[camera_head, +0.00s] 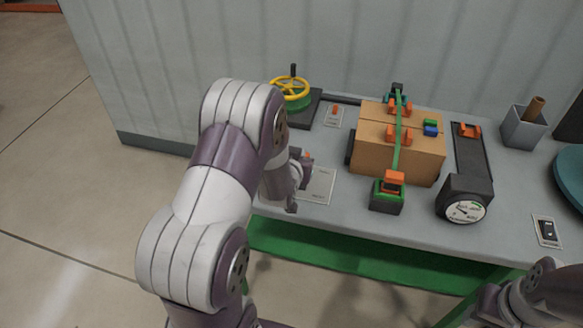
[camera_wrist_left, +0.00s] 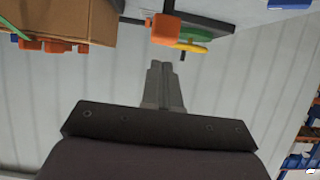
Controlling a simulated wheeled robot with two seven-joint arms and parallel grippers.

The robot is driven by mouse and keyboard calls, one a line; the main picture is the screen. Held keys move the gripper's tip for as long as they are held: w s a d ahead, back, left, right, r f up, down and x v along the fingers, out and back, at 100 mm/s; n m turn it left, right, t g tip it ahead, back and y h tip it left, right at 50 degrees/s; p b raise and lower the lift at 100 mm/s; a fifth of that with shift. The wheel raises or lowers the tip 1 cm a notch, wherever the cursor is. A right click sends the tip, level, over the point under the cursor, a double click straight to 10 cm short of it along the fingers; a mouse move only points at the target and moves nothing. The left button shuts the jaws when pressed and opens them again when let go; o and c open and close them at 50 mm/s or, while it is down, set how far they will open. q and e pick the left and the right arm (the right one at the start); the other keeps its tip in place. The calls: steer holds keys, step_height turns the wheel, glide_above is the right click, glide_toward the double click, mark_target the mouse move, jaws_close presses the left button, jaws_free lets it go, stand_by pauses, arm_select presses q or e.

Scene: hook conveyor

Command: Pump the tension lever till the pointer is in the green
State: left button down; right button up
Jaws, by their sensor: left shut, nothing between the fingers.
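My left gripper (camera_head: 297,185) is over the left part of the bench and looks shut and empty; its shut fingers (camera_wrist_left: 162,85) show in the left wrist view. An orange block-shaped handle (camera_wrist_left: 165,28) is just beyond the fingertips there; I cannot tell whether they touch. In the head view only a bit of orange (camera_head: 308,155) shows beside the gripper, the rest hidden. The round gauge (camera_head: 466,210) has a white face with a small green mark at upper right. Its pointer seems to lie toward the left, outside the green. Only part of my right arm shows.
A cardboard box (camera_head: 380,153) with a green strap stands mid-bench, a green-black buckle (camera_head: 388,196) in front. A yellow handwheel (camera_head: 290,89) stands at the back left. A grey bin (camera_head: 522,128) and a switch (camera_head: 547,231) are at the right.

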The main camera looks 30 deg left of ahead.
arm_select(q)
steer(key=v, duration=0.4)
steer(key=shift+s+r, duration=0.25)
arm_select(e)
steer(key=shift+w+a+f, duration=0.15)
steer(key=shift+w+f, duration=0.35)
steer(key=shift+w, duration=0.15)
arm_select(q)
steer(key=shift+w, duration=0.1)
arm_select(e)
steer(key=shift+w, duration=0.15)
stand_by(0.5)
